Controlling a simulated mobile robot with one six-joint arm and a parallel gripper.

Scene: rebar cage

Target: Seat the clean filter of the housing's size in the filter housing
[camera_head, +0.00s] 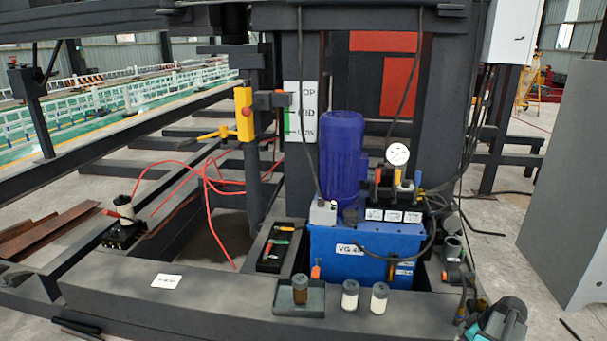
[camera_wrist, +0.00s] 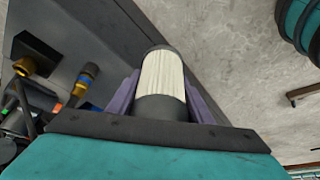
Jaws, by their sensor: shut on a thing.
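My gripper (camera_wrist: 160,98) is shut on a filter (camera_wrist: 163,75) with white pleats and dark end caps, held between its two fingers. In the head view my gripper (camera_head: 498,320) is at the bottom right, right of the blue hydraulic unit; the filter in it cannot be made out there. Two more white filters with dark caps, a left one (camera_head: 350,295) and a right one (camera_head: 380,298), stand on the dark beam. A brown filter (camera_head: 300,288) stands in a small dark tray (camera_head: 312,303). A dark round fitting (camera_head: 453,250) right of the unit may be the filter housing; its inside is not clear.
The blue tank (camera_head: 345,262) with its blue motor (camera_head: 343,155) stands behind the filters. Black hoses (camera_head: 462,205) hang on its right. A grey cabinet (camera_head: 570,190) stands at the right. The wrist view shows a blue and yellow connector (camera_wrist: 85,80) left of the filter.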

